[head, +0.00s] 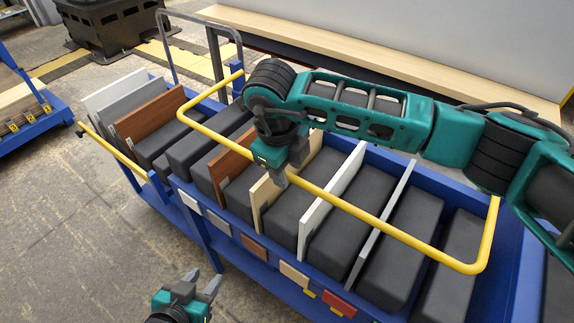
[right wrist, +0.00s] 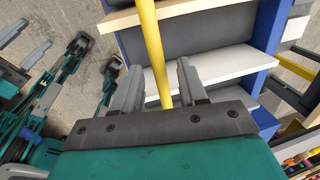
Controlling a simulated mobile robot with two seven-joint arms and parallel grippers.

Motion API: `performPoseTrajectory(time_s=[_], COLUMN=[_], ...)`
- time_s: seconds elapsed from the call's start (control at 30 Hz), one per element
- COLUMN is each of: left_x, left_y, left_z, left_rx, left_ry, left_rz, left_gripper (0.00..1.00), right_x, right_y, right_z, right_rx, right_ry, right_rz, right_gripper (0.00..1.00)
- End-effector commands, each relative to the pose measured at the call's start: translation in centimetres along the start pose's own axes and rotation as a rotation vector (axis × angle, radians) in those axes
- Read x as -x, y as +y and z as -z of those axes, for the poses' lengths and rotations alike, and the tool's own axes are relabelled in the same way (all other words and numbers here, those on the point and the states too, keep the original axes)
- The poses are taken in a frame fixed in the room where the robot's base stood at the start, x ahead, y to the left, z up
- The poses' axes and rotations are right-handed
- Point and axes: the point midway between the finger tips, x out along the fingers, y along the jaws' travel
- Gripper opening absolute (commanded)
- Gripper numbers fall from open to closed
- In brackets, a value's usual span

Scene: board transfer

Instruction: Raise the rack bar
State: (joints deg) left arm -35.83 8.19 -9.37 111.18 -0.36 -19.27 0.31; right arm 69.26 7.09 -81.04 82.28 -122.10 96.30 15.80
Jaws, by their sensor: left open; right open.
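The yellow rack bar (head: 400,235) is a long U-shaped tube lying across the top of the blue rack, over the boards. My right gripper (head: 288,176) is at the bar's long near side, left of its middle. In the right wrist view the bar (right wrist: 151,45) runs between the two open fingers of this gripper (right wrist: 157,82); it is not clamped, and I cannot tell whether a finger touches it. My left gripper (head: 203,284) is open and empty, low at the bottom of the head view, apart from the rack.
The blue rack (head: 225,262) holds dark grey blocks with white, brown and pale wood boards (head: 271,197) standing between them. A second yellow bar (head: 118,151) is at the rack's left end. Floor (head: 70,235) is clear at left.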

Motion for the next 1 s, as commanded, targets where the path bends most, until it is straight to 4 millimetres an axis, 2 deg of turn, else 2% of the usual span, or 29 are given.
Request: performPoseTrajectory(time_s=[0.3,0.73,1.0], left_x=[0.00,-0.01,-0.01], left_y=[0.00,-0.03,-0.04], left_z=[0.00,0.01,0.02], left_rx=[0.000,0.000,0.000], left_ry=[0.000,0.000,0.001], left_rz=[0.000,0.001,0.001], left_gripper=[0.43,0.43,0.43], right_x=[-0.27,-0.23,-0.22], right_y=[-0.03,-0.01,-0.01], right_z=[0.00,-0.01,-0.01], right_rx=[0.000,0.000,0.000], right_ry=[0.000,0.000,-0.001], right_rz=[0.000,0.000,0.000], right_gripper=[0.42,0.01,0.00])
